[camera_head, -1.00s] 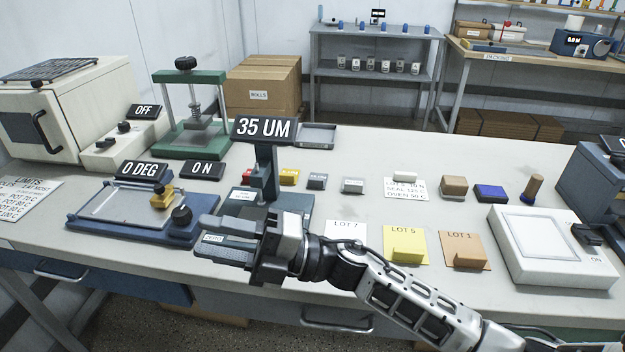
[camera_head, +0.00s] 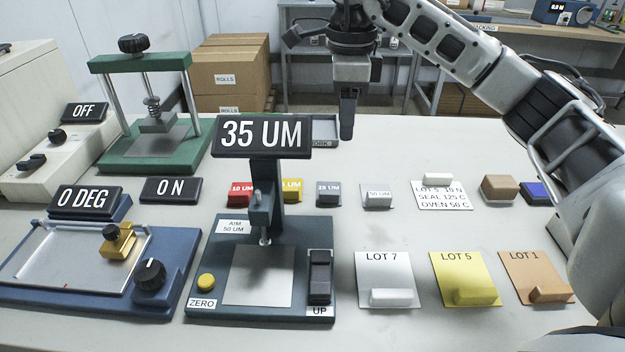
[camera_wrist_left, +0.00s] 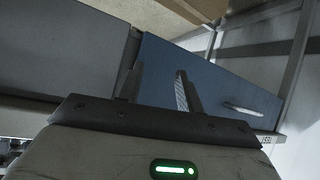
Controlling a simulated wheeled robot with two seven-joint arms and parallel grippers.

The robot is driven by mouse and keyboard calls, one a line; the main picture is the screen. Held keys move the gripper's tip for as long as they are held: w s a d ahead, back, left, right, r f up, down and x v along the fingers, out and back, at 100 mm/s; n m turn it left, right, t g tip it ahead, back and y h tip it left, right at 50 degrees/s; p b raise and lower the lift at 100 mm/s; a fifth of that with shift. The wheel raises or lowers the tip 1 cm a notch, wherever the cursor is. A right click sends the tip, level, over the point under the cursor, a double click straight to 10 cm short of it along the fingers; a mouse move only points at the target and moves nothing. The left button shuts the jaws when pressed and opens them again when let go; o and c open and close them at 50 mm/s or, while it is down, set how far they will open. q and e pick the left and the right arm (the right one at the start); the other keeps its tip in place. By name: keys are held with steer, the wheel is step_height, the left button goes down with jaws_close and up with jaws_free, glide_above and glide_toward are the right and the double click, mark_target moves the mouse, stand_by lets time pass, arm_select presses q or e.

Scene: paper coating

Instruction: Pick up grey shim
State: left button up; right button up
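The grey shim (camera_head: 328,193), a small block marked 25 UM, stands on the table right of the gauge's post. A paler block marked 50 UM (camera_head: 378,197) is to its right; red (camera_head: 242,194) and yellow (camera_head: 291,190) blocks are to its left. My right gripper (camera_head: 347,132) points down, above and behind the grey shim and apart from it. Its fingers overlap in this view, so their gap is hidden. My left gripper (camera_wrist_left: 160,88) shows only in the left wrist view, fingers apart, nothing between them, in front of a blue drawer front (camera_wrist_left: 215,85).
LOT 7 (camera_head: 398,270), LOT 5 (camera_head: 452,262) and LOT 1 (camera_head: 520,265) cards lie in front. A green press (camera_head: 115,160) stands back left.

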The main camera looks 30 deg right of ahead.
steer(key=b, duration=0.2)
glide_above(338, 192)
step_height(338, 192, down, 5)
steer(key=f, duration=0.4)
steer(key=shift+s+d+f, duration=0.15)
steer(key=shift+s+d, duration=0.05)
steer(key=shift+s, duration=0.1)
steer(key=shift+w+a+f+p, duration=0.1)
steer(key=shift+w+f+p, duration=0.05)
steer(key=shift+f, duration=1.4)
steer(key=shift+w+f+p, duration=0.1)
steer(key=shift+f+p, duration=0.05)
steer(key=shift+f, duration=1.4)
arm_select(q)
steer(key=shift+s+d+f, duration=0.1)
steer(key=shift+s+f, duration=0.2)
steer(key=shift+f, duration=0.2)
steer(key=shift+s+f, duration=0.1)
arm_select(e)
jaws_close()
